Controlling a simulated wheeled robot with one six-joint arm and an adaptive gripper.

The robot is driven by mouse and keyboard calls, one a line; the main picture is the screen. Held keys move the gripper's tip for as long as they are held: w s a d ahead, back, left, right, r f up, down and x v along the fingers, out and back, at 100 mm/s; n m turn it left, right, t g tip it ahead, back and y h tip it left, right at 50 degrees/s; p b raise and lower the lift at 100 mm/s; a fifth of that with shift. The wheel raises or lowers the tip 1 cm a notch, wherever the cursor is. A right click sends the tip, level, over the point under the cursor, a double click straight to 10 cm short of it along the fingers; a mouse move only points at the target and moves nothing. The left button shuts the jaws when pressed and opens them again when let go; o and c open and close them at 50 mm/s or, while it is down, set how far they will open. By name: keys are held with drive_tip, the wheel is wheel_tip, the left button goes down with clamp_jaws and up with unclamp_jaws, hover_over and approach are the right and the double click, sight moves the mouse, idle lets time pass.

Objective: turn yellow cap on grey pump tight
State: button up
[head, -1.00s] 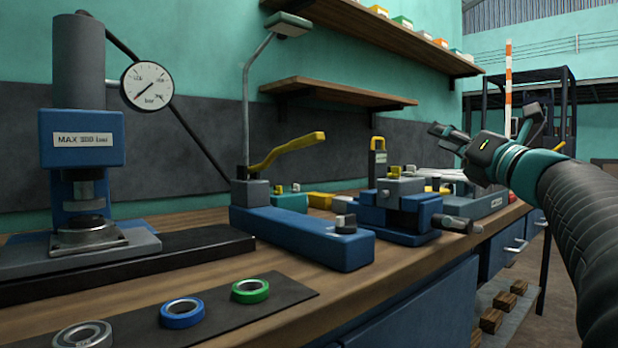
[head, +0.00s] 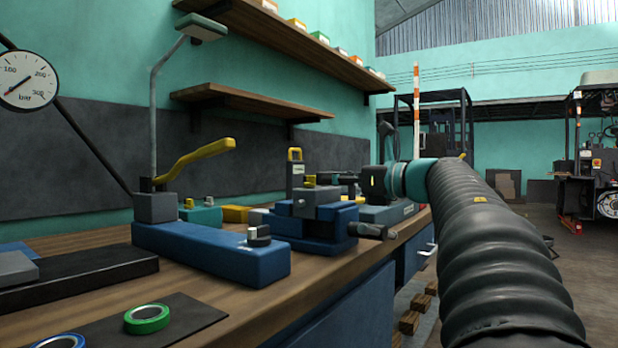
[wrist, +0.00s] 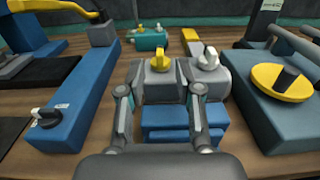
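The yellow cap (wrist: 160,59) stands on top of the grey pump (wrist: 158,86) in the wrist view, left of a white-topped knob (wrist: 208,60). The pump sits in a blue vise (wrist: 170,130); the vise also shows in the head view (head: 320,226). In the head view my gripper (head: 345,180) is at the vise, pointing left. The cap is too small there to tell its contact with the fingers.
A blue press base (head: 215,250) with a yellow lever (head: 195,158) stands left of the vise. A teal block (wrist: 150,41) is behind. A blue-grey unit with a round yellow handwheel (wrist: 281,82) stands to the right. Bare wood bench lies in front.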

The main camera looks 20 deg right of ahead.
sight(310, 177)
drive_tip(key=x, duration=0.6)
clamp_jaws()
